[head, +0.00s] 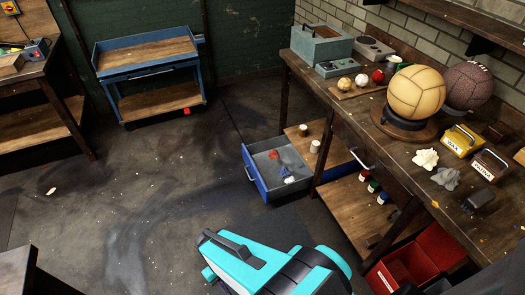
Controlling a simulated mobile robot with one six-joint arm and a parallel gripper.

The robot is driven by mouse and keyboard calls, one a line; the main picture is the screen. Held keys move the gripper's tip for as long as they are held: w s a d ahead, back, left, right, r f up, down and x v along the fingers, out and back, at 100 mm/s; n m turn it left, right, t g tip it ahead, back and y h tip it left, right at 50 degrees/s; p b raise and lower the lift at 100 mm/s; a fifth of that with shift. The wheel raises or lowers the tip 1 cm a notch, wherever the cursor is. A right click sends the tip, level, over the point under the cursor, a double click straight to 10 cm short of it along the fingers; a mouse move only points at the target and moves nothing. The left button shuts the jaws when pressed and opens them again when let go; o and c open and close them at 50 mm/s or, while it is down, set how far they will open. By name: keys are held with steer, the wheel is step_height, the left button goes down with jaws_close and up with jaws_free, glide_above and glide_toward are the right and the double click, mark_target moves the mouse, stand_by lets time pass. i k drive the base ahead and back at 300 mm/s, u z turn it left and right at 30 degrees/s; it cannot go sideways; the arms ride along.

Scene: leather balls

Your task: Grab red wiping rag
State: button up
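A small red piece (273,154), which could be the red rag, lies in an open blue drawer (262,188) near the middle of the head view. It is too small to tell for sure that it is cloth. A blue and a white piece lie near it in the drawer. My teal and black arm part (265,262) is at the bottom centre, nearer the camera than the drawer and apart from the red piece in the picture. I cannot make out separate gripper fingers or anything held.
A workbench (345,100) along the right carries a tan ball (416,92), a dark ball (467,86) and tins. A red box (402,268) stands at lower right. A blue cart (150,60) stands at the back. The floor left of the drawer is mostly clear.

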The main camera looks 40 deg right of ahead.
mark_target(273, 153)
steer(key=u, duration=0.25)
steer(key=i, duration=1.75)
steer(key=z, duration=0.75)
steer(key=i, duration=0.6)
steer(key=z, duration=0.75)
steer(key=i, duration=0.55)
steer(key=z, duration=0.35)
